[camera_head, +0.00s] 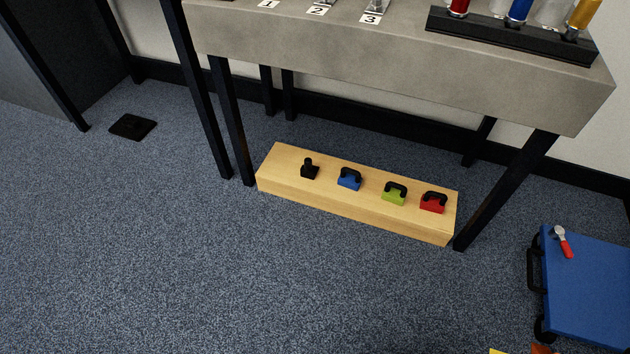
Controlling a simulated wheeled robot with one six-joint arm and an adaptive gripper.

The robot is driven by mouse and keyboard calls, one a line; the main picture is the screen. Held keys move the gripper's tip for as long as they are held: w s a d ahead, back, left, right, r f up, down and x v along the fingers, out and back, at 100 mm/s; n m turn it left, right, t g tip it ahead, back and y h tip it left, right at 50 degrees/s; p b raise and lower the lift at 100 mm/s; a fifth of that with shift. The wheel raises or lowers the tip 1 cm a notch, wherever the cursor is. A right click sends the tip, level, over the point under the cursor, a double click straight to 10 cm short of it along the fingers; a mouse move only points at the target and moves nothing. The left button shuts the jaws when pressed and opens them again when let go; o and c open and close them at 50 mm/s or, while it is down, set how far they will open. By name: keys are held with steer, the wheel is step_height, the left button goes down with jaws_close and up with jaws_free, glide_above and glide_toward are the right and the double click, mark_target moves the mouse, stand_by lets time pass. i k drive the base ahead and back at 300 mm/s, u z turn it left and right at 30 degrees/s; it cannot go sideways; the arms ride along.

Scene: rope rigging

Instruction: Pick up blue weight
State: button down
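The blue weight (349,182) is a small blue block with a black handle on top. It sits upright on a long light-wood block (350,215) on the floor under the table. A black weight (309,170) stands to its left on the same block. A green weight (394,197) and a red weight (433,204) stand to its right, with gaps between them. My gripper does not show in this view.
The grey table (400,55) overhangs the wood block, with dark legs (505,190) at both ends. A blue cart (590,290) with a red-handled tool (564,245) stands at the right. A black floor plate (132,127) lies at the left. Carpet in front is clear.

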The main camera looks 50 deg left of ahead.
mark_target(349, 178)
steer(key=u, duration=3.95)
steer(key=i, duration=1.9)
steer(key=z, duration=3.95)
